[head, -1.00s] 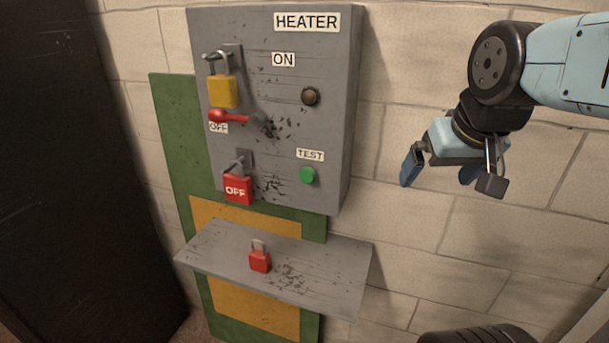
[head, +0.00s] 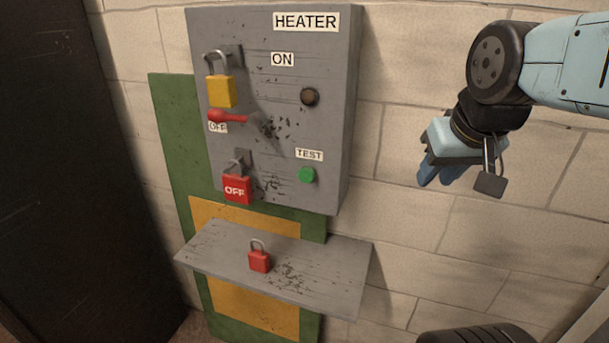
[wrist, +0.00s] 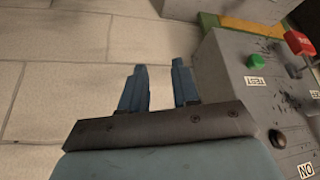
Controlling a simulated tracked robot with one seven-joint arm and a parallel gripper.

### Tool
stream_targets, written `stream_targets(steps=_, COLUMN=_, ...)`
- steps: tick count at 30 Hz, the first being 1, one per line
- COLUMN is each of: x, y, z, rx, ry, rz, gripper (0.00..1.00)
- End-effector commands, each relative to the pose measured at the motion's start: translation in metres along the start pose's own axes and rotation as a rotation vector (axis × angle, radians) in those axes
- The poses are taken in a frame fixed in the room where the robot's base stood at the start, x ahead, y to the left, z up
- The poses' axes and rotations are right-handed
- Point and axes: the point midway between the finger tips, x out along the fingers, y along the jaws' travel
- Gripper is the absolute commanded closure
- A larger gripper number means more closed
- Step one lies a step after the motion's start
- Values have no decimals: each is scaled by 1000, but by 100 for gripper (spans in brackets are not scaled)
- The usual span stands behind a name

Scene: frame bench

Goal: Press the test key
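The test key is a round green button (head: 306,175) under the TEST label (head: 309,155), low on the right of the grey heater panel (head: 330,120). The green button also shows at the upper right of the wrist view (wrist: 257,61). My gripper (head: 437,180) hangs to the right of the panel, in front of the block wall, apart from the button. In the wrist view its two blue fingers (wrist: 160,75) are partly closed, with a gap between them and nothing held.
The panel also carries a yellow padlock (head: 221,91), a red lever (head: 230,117), a red OFF padlock (head: 236,190) and a dark round lamp (head: 310,97). A grey shelf (head: 325,275) juts out below, bearing a small red padlock (head: 259,261). Space between gripper and panel is clear.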

Motion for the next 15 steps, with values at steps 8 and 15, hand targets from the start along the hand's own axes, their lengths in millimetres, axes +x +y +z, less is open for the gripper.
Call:
stream_targets(steps=8, x=0, y=0, z=0, rx=0, ry=0, rz=0, gripper=97)
stream_targets(steps=15, x=0, y=0, z=0, rx=0, ry=0, rz=0, gripper=100)
